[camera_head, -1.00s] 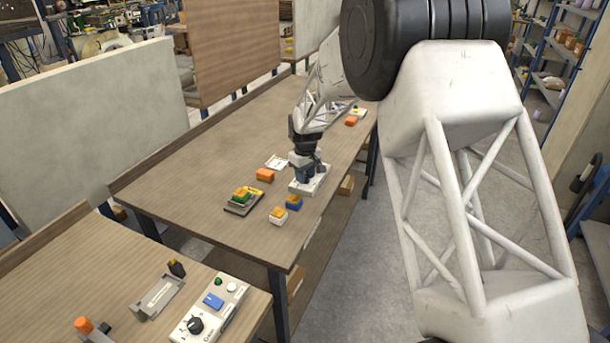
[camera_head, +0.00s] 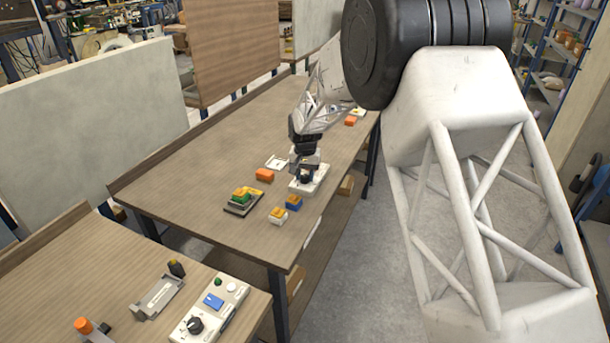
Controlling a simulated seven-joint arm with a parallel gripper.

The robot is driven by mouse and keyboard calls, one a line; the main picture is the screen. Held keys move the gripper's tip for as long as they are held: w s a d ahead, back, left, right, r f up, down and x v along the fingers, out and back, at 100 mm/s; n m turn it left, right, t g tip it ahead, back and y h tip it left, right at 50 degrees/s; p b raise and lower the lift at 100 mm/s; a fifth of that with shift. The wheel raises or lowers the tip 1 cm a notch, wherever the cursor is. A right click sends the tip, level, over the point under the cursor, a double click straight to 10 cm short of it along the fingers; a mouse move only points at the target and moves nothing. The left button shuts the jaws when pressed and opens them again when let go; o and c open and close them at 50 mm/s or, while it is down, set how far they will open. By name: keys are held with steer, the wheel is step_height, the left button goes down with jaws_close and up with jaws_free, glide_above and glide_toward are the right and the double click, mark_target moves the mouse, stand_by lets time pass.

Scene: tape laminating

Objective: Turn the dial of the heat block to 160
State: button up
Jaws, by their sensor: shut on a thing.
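My gripper (camera_head: 306,173) is at the far end of my arm, pointing down over a small white unit on the long wooden table. This white unit (camera_head: 318,180), which I take to be the heat block, lies flat near the table's right edge. My gripper is shut on the unit's dial. The fingers cover the dial, and its marks and setting are too small and hidden to read.
Left of the unit are a white card (camera_head: 277,163) and an orange block (camera_head: 265,175). Nearer are a dark tray (camera_head: 236,209) with coloured pieces, a blue block (camera_head: 294,203) and a white block (camera_head: 277,218). A control box (camera_head: 234,293) stands on the near table.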

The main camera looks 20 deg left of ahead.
mark_target(306, 176)
steer(key=shift+m, duration=0.3)
steer(key=o, duration=0.9)
steer(key=shift+r, duration=0.15)
steer(key=shift+r, duration=3.75)
steer(key=shift+d+r, duration=0.1)
